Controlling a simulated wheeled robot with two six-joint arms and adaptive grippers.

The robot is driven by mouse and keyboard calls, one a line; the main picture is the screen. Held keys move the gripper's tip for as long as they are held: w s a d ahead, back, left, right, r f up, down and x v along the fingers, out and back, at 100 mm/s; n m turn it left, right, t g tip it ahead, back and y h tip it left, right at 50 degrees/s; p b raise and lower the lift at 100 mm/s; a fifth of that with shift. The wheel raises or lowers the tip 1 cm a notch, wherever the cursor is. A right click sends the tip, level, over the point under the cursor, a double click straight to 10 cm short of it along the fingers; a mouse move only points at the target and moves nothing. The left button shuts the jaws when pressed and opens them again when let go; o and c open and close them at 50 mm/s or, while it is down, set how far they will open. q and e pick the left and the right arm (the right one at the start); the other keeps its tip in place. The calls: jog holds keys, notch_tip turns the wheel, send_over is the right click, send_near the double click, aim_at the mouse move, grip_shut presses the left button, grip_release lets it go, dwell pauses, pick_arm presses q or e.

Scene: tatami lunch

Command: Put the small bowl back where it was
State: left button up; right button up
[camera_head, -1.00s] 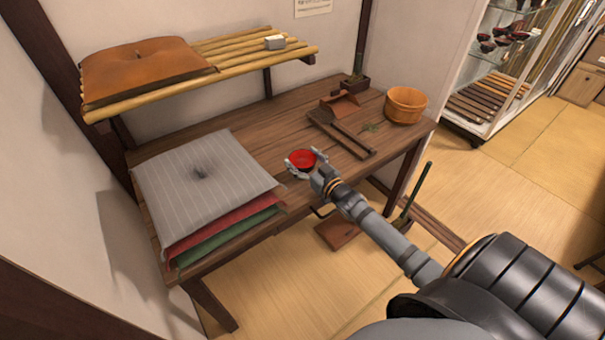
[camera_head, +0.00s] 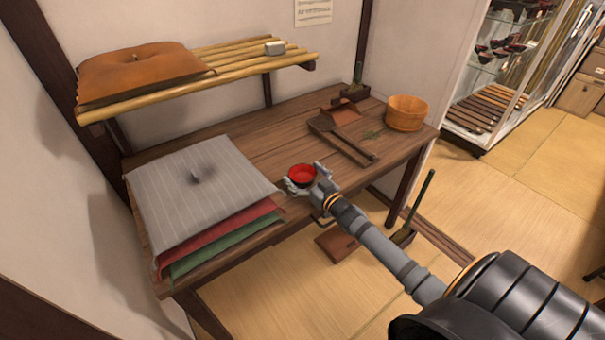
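The small bowl (camera_head: 302,174) is red inside and sits upright at the front edge of the wooden table, right of the cushion stack. My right gripper (camera_head: 303,181) comes in from the lower right, with one finger on each side of the bowl, and appears shut on it. Whether the bowl's base touches the table or hangs just above it cannot be told; the fingers hide part of its side. My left gripper is not in view.
The wooden table (camera_head: 255,148) holds a cushion stack (camera_head: 190,190) on the left. A wooden tub (camera_head: 406,113), a long-handled tool (camera_head: 343,139) and a dustpan-like piece (camera_head: 341,113) are at the right. A bamboo shelf (camera_head: 240,62) overhangs the back. The table's middle is bare.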

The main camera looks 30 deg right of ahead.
jog(key=shift+r, duration=0.25)
jog(key=s+p, duration=0.5)
jog(key=p, duration=0.1)
jog(key=shift+s+d+r, duration=0.2)
jog(key=shift+s+r, duration=0.1)
jog(key=shift+s, duration=0.1)
jog(key=s+p, duration=0.1)
jog(key=s, duration=0.5)
jog(key=shift+d+f+p, duration=0.25)
jog(key=shift+f+p, duration=0.15)
jog(key=shift+s, duration=0.1)
